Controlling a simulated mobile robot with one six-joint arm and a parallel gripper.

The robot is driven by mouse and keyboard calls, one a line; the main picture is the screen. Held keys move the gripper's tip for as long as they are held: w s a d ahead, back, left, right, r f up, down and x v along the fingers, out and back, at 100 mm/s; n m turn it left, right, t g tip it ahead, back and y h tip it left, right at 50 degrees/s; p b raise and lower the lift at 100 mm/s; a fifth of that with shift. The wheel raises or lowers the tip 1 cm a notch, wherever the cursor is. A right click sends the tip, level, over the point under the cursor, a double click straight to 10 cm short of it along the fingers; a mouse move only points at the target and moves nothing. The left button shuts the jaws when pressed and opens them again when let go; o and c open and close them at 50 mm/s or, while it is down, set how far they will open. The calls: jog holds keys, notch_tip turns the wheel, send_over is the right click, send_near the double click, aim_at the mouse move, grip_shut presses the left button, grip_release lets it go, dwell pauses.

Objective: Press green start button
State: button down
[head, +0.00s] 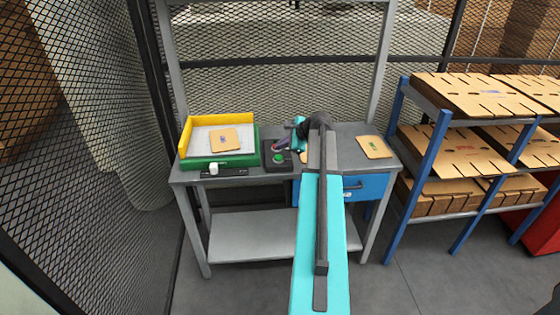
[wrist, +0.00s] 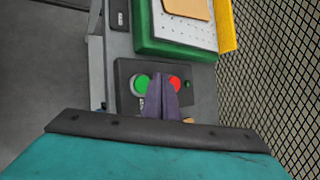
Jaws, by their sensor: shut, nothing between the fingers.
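The green start button (head: 279,158) sits on a dark control box (head: 269,164) on the bench, nearer the front than the red button (head: 275,147). In the wrist view the green button (wrist: 142,84) is left of my gripper (wrist: 160,76), and the red button (wrist: 175,83) is right of it. My gripper's purple fingers are closed together and empty. In the head view my gripper (head: 284,143) is over the box's rear part. I cannot tell its height above the box.
A green and yellow tray (head: 222,161) with a tan plate (head: 225,139) stands left of the box. Another tan plate (head: 374,147) lies at the bench's right. Mesh fencing surrounds the bench, and a blue shelf rack (head: 434,150) stands at right.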

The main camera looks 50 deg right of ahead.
jog(key=shift+f, duration=0.95)
